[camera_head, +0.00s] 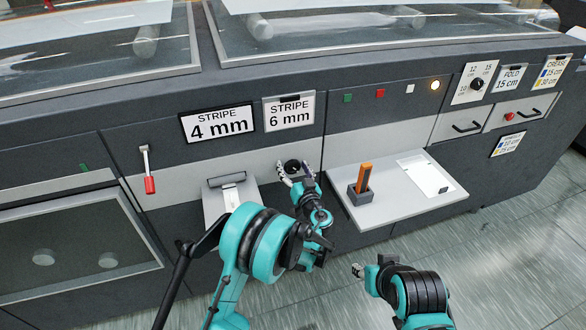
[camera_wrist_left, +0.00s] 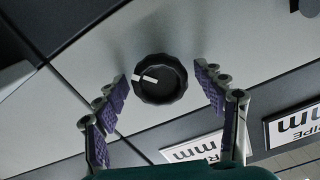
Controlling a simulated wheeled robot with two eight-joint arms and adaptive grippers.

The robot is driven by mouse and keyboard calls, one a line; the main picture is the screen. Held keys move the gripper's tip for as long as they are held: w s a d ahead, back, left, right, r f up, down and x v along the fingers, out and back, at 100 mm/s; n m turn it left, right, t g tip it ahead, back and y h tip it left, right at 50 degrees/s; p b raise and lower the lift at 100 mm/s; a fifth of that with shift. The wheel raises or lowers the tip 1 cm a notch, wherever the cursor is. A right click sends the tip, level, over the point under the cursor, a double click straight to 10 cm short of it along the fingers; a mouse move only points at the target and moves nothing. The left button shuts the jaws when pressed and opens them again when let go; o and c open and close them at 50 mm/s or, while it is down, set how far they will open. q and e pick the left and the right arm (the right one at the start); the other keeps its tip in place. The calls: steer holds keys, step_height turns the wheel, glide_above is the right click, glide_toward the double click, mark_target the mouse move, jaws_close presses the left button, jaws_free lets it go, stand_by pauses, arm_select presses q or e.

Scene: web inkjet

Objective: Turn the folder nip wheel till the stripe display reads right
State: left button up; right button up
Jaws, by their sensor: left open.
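The nip wheel is a round black ribbed knob (camera_wrist_left: 159,88) with a white pointer mark, on a grey panel strip. It also shows in the head view (camera_head: 292,165). The black-framed display (camera_head: 218,123) reads "STRIPE 4 mm". A silver-framed sign (camera_head: 289,111) beside it reads "STRIPE 6 mm". My left gripper (camera_head: 296,175) is at the knob. In the left wrist view its two purple-padded fingers stand open on either side of the knob, with gaps. My right gripper (camera_head: 357,270) is low at centre right, away from the panel; its finger opening is unclear.
A red-handled lever (camera_head: 149,170) hangs to the left. A grey shelf (camera_head: 390,212) carries a block with an orange-brown upright piece (camera_head: 363,177) and a white sheet (camera_head: 425,175). A small tray (camera_head: 215,205) juts out below the displays. Another dial (camera_head: 477,83) sits far right.

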arm_select(q)
steer(key=shift+c, duration=0.2)
steer(key=c, duration=1.1)
steer(key=shift+m, duration=0.3)
steer(key=m, duration=1.2)
steer(key=shift+d, duration=0.1)
steer(key=shift+f+m, duration=0.1)
steer(key=shift+m, duration=2.4)
